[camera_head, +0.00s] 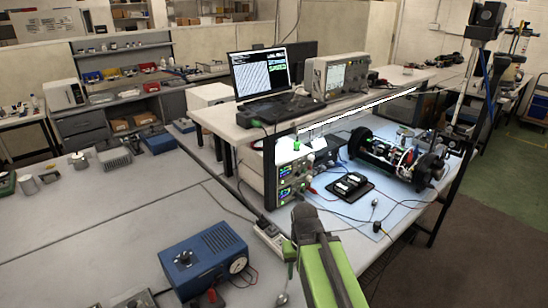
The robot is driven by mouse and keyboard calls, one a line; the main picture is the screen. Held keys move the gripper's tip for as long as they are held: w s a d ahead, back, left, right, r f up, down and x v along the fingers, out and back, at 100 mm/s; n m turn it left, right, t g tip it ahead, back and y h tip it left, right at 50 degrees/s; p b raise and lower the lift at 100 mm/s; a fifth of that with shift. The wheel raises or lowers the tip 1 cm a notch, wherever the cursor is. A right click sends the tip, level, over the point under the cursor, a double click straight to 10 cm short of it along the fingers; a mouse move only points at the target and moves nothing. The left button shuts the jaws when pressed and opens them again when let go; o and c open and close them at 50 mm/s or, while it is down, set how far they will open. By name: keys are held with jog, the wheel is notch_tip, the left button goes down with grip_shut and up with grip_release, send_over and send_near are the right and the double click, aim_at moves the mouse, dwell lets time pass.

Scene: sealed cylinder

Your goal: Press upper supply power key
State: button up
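Two bench power supplies are stacked under the raised shelf, just right of centre. The upper supply (292,169) has a lit display and small knobs on its front. The lower supply (291,191) sits directly beneath it with a similar lit face. The upper supply's power key is too small to make out. My green and dark arm rises from the bottom edge, and its dark end, my gripper (305,217), is in front of and below the supplies in the picture. I cannot tell whether it touches anything, nor see whether its fingers are open or shut.
A white power strip (268,232) and cables lie left of my gripper. A blue instrument (205,258) stands on the near left bench. A black tray (349,187) and a cylindrical assembly (398,155) rest on the blue mat. The shelf (225,123) overhangs the supplies, carrying a laptop (262,75) and oscilloscope (335,75).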

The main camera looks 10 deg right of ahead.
jog(key=shift+c, duration=0.5)
grip_shut()
dwell(1.3)
